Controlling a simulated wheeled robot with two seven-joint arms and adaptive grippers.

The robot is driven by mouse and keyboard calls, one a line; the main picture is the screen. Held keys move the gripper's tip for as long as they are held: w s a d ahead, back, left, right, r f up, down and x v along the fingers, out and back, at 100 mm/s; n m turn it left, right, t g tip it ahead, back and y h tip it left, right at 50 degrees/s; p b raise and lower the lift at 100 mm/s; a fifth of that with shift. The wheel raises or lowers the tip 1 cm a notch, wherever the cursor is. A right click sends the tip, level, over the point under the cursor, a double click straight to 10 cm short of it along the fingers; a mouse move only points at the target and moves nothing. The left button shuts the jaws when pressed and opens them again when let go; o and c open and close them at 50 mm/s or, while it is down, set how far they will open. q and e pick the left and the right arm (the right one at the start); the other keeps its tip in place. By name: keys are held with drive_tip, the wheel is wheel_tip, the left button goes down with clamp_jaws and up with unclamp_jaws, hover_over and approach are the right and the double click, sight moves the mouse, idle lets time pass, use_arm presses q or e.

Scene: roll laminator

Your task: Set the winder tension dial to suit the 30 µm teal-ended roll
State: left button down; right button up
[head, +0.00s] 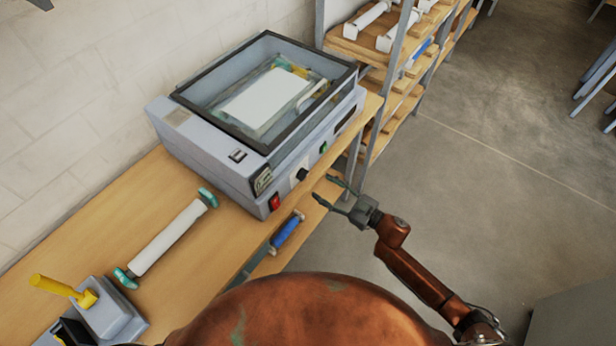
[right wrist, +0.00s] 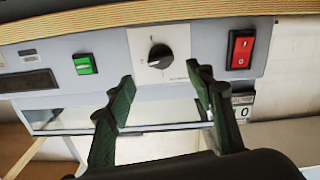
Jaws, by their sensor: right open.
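The laminator (head: 215,155) stands on the bench, and its front panel carries a black tension dial (head: 302,174). In the right wrist view, which is upside down, the dial (right wrist: 160,57) sits on a white plate with small markings too fine to read. The dial's setting is not clear. My right gripper (head: 325,189) is open and empty, in front of the panel. In the right wrist view its fingertips (right wrist: 160,74) lie to either side of the dial, apart from it. The teal-ended roll (head: 165,240) lies on the bench left of the laminator. My left gripper is not in view.
A red switch (right wrist: 241,49) and a green switch (right wrist: 85,64) flank the dial on the panel. A blue roll (head: 287,232) lies below the bench top. A yellow-handled device (head: 105,312) stands at front left.

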sight(305, 177)
drive_tip(key=x, duration=0.7)
drive_tip(key=shift+w+a+r, duration=0.15)
drive_tip(key=shift+a, duration=0.2)
drive_tip(key=c, duration=1.2)
